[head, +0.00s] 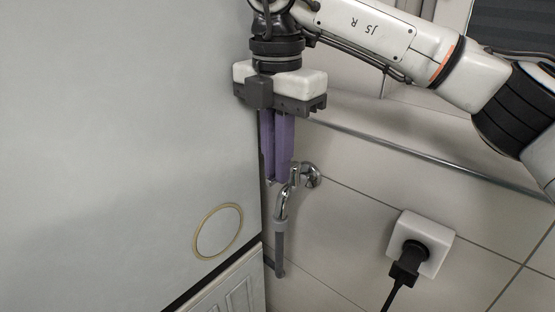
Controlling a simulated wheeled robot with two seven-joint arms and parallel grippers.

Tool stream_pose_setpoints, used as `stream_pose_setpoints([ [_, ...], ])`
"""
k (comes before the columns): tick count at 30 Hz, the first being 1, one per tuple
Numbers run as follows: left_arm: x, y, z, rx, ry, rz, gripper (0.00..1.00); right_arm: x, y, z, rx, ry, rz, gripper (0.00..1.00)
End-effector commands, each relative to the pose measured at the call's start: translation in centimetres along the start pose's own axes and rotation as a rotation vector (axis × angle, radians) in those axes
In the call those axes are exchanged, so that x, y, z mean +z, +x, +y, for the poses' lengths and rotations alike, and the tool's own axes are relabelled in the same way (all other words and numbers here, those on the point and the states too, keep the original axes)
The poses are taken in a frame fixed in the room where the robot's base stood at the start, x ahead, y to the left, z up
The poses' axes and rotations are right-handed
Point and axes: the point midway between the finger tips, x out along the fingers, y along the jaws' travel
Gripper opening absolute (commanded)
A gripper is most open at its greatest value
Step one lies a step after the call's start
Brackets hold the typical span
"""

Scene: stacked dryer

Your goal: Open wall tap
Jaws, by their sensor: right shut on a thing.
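The wall tap (311,176) is a small chrome tap on the tiled wall, just right of the white appliance. Its spout bends down into a grey hose (280,250). My right gripper (273,180) points down from above, with its purple fingers close together at the top of the tap. It is shut on the tap's handle, which the fingers mostly hide. My left gripper is not in view.
The large white appliance (120,130) fills the left side, close beside the fingers and the tap. A wall socket (434,237) with a black plug (406,268) and cord is at the lower right. A tiled ledge with a metal edge (430,158) runs behind my right arm.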

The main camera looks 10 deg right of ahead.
Motion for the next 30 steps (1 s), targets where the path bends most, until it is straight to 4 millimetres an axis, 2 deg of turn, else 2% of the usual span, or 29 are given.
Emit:
stream_pose_setpoints([
  [1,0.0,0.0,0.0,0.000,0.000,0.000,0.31,0.1,-0.3,0.1,0.007,0.006,-0.003,0.12],
  [4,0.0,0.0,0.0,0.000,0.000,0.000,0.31,0.1,-0.2,0.1,0.006,0.005,-0.002,0.28],
  [12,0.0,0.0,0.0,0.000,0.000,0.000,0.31,0.1,-0.1,0.0,0.003,0.002,-0.001,0.28],
  [15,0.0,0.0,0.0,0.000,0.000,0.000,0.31,0.1,-0.7,0.1,0.004,0.002,-0.002,0.28],
  [19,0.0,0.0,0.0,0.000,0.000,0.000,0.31,0.1,-2.5,0.1,0.006,0.003,-0.003,0.28],
  [25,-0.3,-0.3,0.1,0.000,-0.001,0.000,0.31,0.1,-6.8,0.1,0.006,0.004,-0.004,0.28],
  [30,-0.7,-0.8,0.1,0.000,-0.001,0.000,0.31,0.1,-9.5,0.0,0.005,0.005,-0.004,0.28],
])
